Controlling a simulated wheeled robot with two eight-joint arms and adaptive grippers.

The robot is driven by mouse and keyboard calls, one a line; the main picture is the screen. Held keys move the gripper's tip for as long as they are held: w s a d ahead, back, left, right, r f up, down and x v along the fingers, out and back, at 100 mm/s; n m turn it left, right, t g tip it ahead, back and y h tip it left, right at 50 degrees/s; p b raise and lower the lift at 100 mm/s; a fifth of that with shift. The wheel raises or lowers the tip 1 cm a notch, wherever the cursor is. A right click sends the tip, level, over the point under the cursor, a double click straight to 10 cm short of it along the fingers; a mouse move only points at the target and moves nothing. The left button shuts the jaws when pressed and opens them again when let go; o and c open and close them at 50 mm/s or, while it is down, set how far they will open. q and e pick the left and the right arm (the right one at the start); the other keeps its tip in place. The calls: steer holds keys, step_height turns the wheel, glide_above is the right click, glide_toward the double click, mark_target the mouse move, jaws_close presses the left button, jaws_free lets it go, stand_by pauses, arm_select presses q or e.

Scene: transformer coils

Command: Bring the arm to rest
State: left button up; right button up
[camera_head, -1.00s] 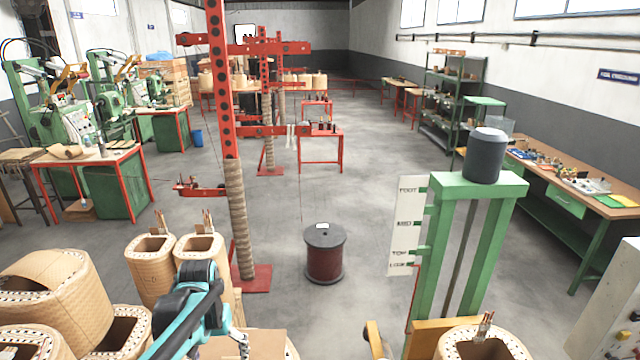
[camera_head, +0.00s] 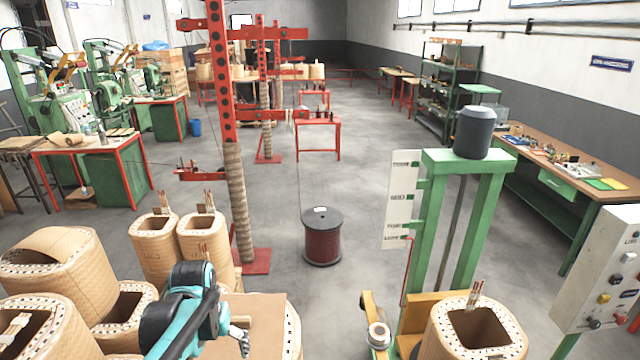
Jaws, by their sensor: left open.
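My left arm comes in from the lower left, teal and black, in front of several tan transformer coils. My left gripper (camera_head: 241,341) is at the arm's end, pointing down near the bottom edge, and it is open. It is beside a flat brown board (camera_head: 262,318) on top of a coil, with nothing seen between the fingers. I cannot tell whether it touches the board. My right arm and gripper are not in view.
Tan coils (camera_head: 153,250) stand close to the left arm. A red post (camera_head: 217,100) rises behind them. A dark red wire spool (camera_head: 322,240) sits on open floor. A green lifting frame (camera_head: 430,240) with a coil (camera_head: 440,325) and a control box (camera_head: 605,270) stand at right.

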arm_select(q)
steer(key=s+d+f+t+b, duration=0.2)
steer(key=s+f+t+b, duration=0.1)
steer(key=s+f+b, duration=0.3)
steer(key=s+d+f+t+b, duration=0.2)
steer(key=s+f+t+b, duration=0.1)
steer(key=s+f+b, duration=0.3)
steer(key=f+b, duration=0.1)
steer(key=b, duration=0.1)
steer(key=shift+s+d+f+b, duration=0.15)
steer(key=shift+d+f+b, duration=0.15)
steer(key=shift+d+b, duration=0.1)
stand_by(0.7)
